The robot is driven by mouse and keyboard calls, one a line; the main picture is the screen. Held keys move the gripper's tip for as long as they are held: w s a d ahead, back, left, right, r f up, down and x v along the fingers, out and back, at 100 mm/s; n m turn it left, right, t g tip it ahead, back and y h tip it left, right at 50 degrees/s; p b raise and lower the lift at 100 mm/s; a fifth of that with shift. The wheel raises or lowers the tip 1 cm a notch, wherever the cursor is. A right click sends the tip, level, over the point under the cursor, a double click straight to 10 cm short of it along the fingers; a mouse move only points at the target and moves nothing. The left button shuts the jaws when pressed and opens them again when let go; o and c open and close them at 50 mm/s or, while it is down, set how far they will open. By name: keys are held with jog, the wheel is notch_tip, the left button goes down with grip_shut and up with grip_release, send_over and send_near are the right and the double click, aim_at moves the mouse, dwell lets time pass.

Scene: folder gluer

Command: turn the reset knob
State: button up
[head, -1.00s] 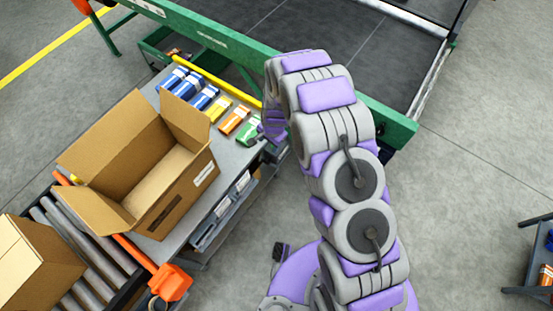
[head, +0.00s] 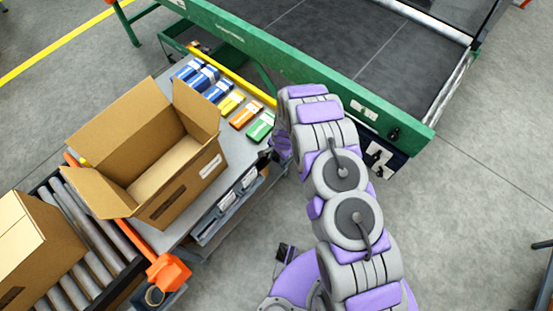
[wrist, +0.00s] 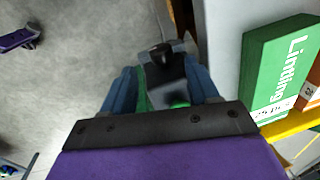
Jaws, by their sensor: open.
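A small black knob-like part (head: 394,134) sits on the green beam (head: 300,78) near its right end, in the head view. I cannot tell for sure that it is the reset knob. My gripper (wrist: 160,80) is open, its blue-grey fingers apart in the wrist view. A dark part (wrist: 161,52) shows at the far end between the fingers, with bits of green below; I cannot tell what it is. In the head view my gripper is mostly hidden by my arm, by the table's right edge, left of and apart from the black part.
A grey table (head: 185,240) carries an open cardboard box (head: 160,195) and a row of small cartons, including a green one (head: 260,127), which shows close in the wrist view (wrist: 275,70). A dark box with white plates (head: 380,160) hangs under the beam. The floor at right is clear.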

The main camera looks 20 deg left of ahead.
aim_at(276, 158)
jog(key=f, duration=0.2)
jog(key=a+f+b, duration=0.1)
jog(key=f, duration=0.2)
jog(key=shift+w+a, duration=0.15)
jog(key=shift+d, duration=0.2)
